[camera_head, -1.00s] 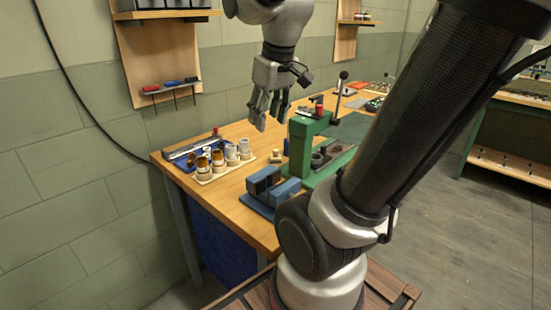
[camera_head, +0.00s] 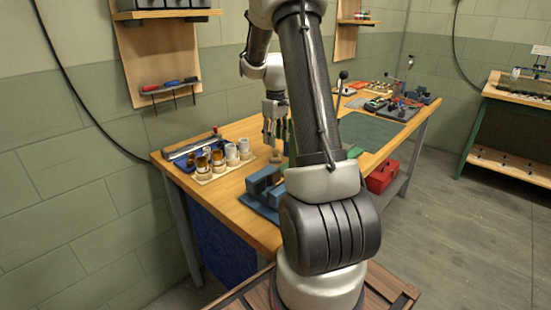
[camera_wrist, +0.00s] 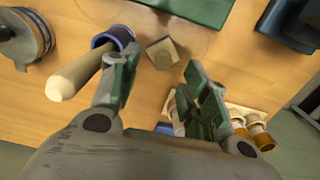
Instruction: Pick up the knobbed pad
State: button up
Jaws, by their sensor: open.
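The knobbed pad appears to be the small tan block on the wooden bench; in the wrist view this pad (camera_wrist: 163,53) lies between and just beyond my fingertips. In the head view the pad (camera_head: 276,156) shows small under my gripper (camera_head: 273,138). My gripper (camera_wrist: 160,78) is open and empty, pointing down above the bench. Its two green-lined fingers stand on either side of the pad in the wrist view, apart from it as far as I can tell. The height gap is unclear.
A pale handle with a dark blue collar (camera_wrist: 78,78) is close beside my left finger in the wrist view. Jars in a wooden rack (camera_head: 205,175) and a blue vise (camera_head: 262,182) stand nearby. My arm hides most of the green press.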

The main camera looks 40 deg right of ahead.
aim_at(275, 150)
jog(key=f, duration=0.5)
jog(key=shift+s+a+f, duration=0.15)
jog(key=shift+s+f, duration=0.05)
grip_shut()
